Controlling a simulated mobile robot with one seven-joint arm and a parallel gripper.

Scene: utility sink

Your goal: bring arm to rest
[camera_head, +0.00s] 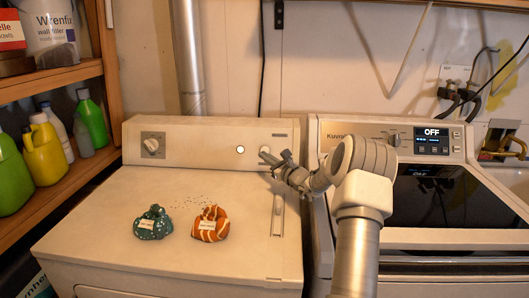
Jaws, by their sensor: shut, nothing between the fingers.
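My arm rises from the bottom right and bends left over the gap between two white machines. My gripper (268,158) is at its end, small in the picture, close to the right part of the left machine's control panel (205,143). The gripper is shut and holds nothing. I cannot tell whether it touches the panel or a knob there.
A green patterned bundle (153,223) and an orange striped bundle (210,224) lie on the left machine's top (110,220). The right machine's display (432,140) reads OFF. A wooden shelf (50,78) with several bottles stands at left. The left machine's front top is clear.

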